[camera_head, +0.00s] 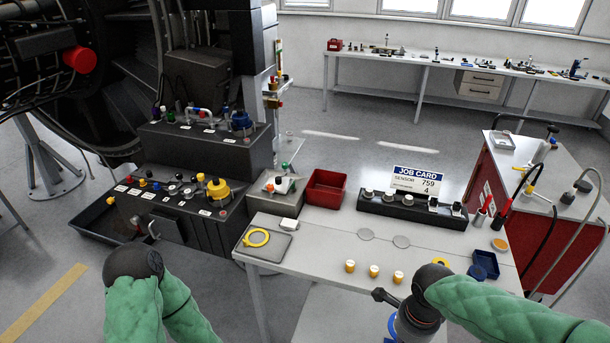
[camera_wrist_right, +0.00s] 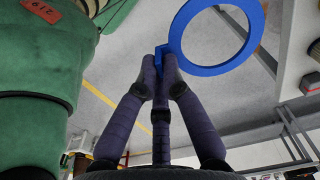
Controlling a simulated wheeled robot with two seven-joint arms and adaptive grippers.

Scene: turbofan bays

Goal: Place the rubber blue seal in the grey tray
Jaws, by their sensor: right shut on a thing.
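The blue seal (camera_wrist_right: 215,70) is a flat ring with a small tab. In the right wrist view my right gripper (camera_wrist_right: 163,72) is shut on that tab, and the ring stands out beyond the fingertips to the upper right. In the head view my right wrist is over the front edge of the white table, with a bit of blue beside it; the fingers are not clear there. The grey tray (camera_head: 281,249) lies flat at the table's left end, with a yellow ring (camera_head: 257,238) in it. My left arm shows at lower left, but its gripper is not visible.
A red bin (camera_head: 325,188) and a black rack (camera_head: 411,208) with a job card (camera_head: 416,180) stand along the table's back. Several yellow-and-white small parts (camera_head: 374,272) stand near the front. A blue bin (camera_head: 485,264) is at right. The table surface between tray and small parts is clear.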

